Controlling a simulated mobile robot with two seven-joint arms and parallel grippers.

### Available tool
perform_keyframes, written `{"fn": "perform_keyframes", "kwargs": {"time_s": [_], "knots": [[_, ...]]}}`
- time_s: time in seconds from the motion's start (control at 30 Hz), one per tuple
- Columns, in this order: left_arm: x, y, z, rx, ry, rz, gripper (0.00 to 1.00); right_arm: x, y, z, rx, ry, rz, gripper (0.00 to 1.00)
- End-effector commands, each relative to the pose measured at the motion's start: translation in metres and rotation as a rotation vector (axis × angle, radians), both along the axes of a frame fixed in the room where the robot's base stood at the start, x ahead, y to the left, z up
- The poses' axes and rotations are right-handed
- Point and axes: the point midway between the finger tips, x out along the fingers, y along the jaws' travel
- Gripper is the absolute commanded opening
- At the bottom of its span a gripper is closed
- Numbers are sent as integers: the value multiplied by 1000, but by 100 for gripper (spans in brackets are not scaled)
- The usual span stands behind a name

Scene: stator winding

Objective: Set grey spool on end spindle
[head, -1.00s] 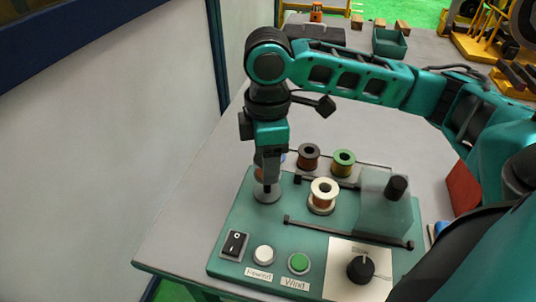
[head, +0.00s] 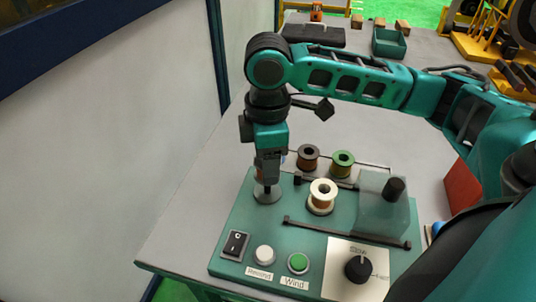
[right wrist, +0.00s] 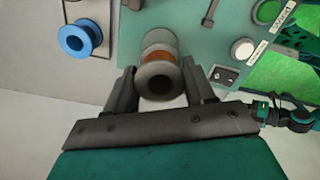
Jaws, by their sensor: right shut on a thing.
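The grey spool (right wrist: 158,75), with copper-coloured wire, sits between the fingers of my right gripper (right wrist: 160,88) in the right wrist view. The gripper is shut on it. In the head view my right gripper (head: 267,176) points straight down over the left end of the green winding board, just above a round grey disc (head: 267,195). The gripper hides most of the spool and any spindle there, so I cannot tell whether the spool is seated.
A white spool (head: 322,193) stands on the green board (head: 230,215), right of the gripper. Brown (head: 308,157) and green (head: 342,162) spools stand behind; a blue spool (right wrist: 80,39) shows in the wrist view. A clear cover (head: 380,210), buttons and a dial (head: 359,268) are close by.

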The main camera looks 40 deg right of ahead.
Motion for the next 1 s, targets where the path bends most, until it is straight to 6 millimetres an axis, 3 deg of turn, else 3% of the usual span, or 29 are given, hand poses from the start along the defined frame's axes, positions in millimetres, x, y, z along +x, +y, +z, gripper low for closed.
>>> {"fn": "perform_keyframes", "kwargs": {"time_s": [0.5,1.0], "knots": [[0,0,3,1,1,1,43,0,0,-1,0,1,0,24],[-3,0,0,-1,7,0,43,0,0,-16,0,2,0,24]]}}
